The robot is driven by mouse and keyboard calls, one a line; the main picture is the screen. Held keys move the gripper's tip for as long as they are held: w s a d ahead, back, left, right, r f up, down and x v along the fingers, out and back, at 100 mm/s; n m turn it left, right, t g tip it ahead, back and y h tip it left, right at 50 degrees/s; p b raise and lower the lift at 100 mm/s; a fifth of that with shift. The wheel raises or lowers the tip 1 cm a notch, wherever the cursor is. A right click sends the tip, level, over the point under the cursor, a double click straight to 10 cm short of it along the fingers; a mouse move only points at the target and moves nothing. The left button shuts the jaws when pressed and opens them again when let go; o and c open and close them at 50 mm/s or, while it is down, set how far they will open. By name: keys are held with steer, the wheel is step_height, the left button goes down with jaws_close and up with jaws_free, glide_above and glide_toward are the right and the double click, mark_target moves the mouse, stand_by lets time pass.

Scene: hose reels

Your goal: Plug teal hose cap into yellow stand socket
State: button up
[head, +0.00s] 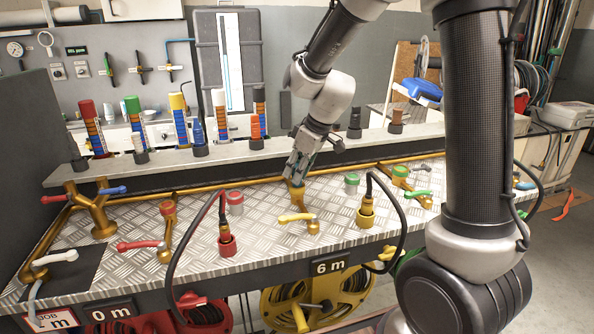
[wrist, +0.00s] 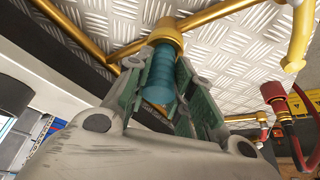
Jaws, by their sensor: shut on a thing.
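The teal hose cap (wrist: 158,78) is a ribbed cylinder between my gripper's fingers in the wrist view. My gripper (head: 299,170) is shut on it, pointing down over the middle of the bench. The yellow stand (head: 297,193) rises directly below the fingertips, with a yellow lever (head: 296,217) in front of it. In the wrist view the cap's far end meets the rim of the yellow stand socket (wrist: 166,33), roughly in line with it. I cannot tell how deep the cap sits. In the head view the fingers hide the cap.
A red-capped hose end (head: 227,244) stands left of the stand and a yellow one (head: 366,215) right, each with a looping black hose. A rear shelf (head: 190,161) carries several coloured cylinders.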

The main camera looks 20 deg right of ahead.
steer(key=o, duration=1)
steer(key=shift+f, duration=0.15)
steer(key=v, duration=1.2)
steer(key=s+d+m+h, duration=0.1)
steer(key=s+d+m, duration=0.2)
steer(key=s, duration=0.4)
steer(key=s+d+m+h, duration=0.1)
steer(key=s+d+m, duration=0.2)
steer(key=s, duration=0.5)
steer(key=s+d+r+m+t+h, duration=0.1)
steer(key=s+d+m, duration=0.2)
steer(key=s+d, duration=0.2)
steer(key=shift+s+d, duration=0.15)
steer(key=shift+s, duration=0.65)
steer(key=shift+s+d, duration=0.15)
steer(key=shift+s, duration=0.65)
